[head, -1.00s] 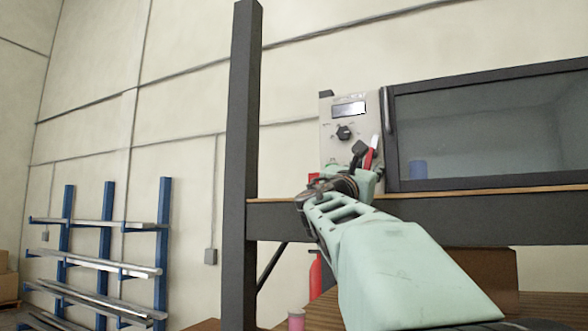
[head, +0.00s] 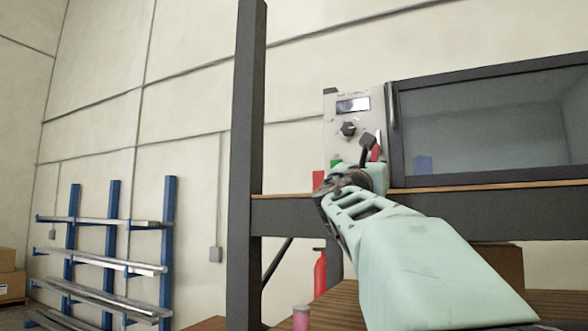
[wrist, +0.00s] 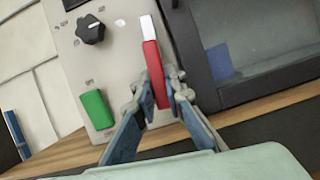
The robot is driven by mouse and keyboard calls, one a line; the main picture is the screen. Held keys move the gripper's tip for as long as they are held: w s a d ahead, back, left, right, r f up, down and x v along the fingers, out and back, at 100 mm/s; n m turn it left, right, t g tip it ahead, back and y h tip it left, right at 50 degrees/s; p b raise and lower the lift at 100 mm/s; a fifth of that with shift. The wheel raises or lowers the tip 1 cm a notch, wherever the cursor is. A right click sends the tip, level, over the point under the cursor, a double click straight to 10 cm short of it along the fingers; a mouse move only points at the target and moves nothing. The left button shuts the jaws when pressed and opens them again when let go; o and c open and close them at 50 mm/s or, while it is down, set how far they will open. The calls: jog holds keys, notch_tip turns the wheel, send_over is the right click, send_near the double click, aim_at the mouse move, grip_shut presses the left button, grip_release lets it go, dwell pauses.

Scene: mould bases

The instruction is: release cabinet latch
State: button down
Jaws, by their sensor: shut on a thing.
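The red latch lever (wrist: 155,72) with a white tip stands on the pale control panel (wrist: 112,48) beside the cabinet door. In the wrist view my gripper (wrist: 157,92) has a finger on each side of the lever and is shut on it. In the head view my gripper (head: 371,146) is at the panel's lower right, and only a bit of the lever (head: 376,153) shows beside it. The cabinet (head: 490,125) has a dark-framed glass door, which looks shut. A blue thing (head: 424,163) shows behind the glass.
The panel carries a black knob (wrist: 90,29), a green button (wrist: 97,109) and a small display (head: 353,104). A wooden shelf edge (wrist: 65,155) runs just below. A dark post (head: 247,150) stands left of the panel. A blue rack (head: 112,250) stands farther left.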

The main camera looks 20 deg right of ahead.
jog(key=shift+s+d+n+t+y, duration=0.15)
jog(key=shift+n+t+y, duration=0.2)
jog(key=shift+n, duration=0.55)
jog(key=c, duration=2)
grip_release()
jog(key=shift+o, duration=0.2)
